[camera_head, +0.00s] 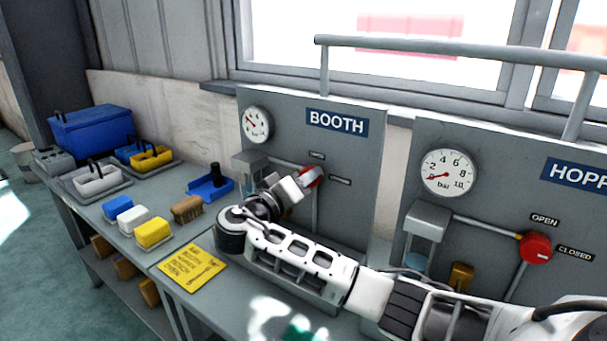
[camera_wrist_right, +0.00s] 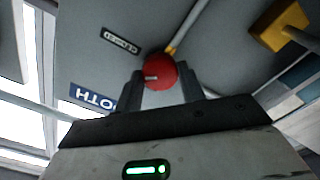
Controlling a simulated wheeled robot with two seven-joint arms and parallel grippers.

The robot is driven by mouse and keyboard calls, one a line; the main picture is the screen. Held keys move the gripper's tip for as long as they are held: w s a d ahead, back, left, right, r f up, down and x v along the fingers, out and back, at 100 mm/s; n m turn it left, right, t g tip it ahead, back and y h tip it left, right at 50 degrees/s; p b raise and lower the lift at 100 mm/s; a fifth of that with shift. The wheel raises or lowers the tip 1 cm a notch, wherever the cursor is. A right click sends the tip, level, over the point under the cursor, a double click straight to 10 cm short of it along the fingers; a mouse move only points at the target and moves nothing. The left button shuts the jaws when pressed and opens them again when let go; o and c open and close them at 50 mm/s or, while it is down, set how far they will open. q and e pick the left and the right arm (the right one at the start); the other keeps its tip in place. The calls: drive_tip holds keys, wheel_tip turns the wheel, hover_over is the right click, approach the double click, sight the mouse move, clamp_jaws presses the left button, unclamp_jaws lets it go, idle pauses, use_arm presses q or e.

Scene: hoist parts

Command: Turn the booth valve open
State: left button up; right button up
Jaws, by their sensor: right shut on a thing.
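The grey BOOTH panel (camera_head: 355,200) carries a valve with a round red knob (camera_head: 311,176) on a pale pipe. The knob also shows in the right wrist view (camera_wrist_right: 162,70), with a small pale mark on its face. My right gripper (camera_head: 297,188) is at the knob, and in the wrist view its two dark fingers (camera_wrist_right: 160,88) lie on either side of the knob, shut on it. A CLOSED label (camera_wrist_right: 121,40) is beside the knob. The gripper and wrist hide part of the valve in the head view. My left gripper is not in view.
A BOOTH gauge (camera_head: 256,125) is above the valve. The HOPPER panel on the right has its own red valve (camera_head: 535,247) and gauge (camera_head: 448,172). A yellow note (camera_head: 190,268), brushes, coloured blocks and a blue box (camera_head: 92,132) are on the bench.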

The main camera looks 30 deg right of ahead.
use_arm(q)
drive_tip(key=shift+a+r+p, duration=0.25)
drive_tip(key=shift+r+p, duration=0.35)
drive_tip(key=shift+p, duration=0.45)
use_arm(e)
drive_tip(key=n, duration=1.1)
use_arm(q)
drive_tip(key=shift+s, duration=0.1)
use_arm(e)
drive_tip(key=shift+n, duration=0.3)
drive_tip(key=o, duration=1)
drive_tip(key=shift+a, duration=0.1)
use_arm(q)
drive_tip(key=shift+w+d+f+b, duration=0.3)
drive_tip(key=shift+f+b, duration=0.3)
drive_tip(key=shift+b, duration=1)
use_arm(e)
drive_tip(key=shift+v, duration=7.9)
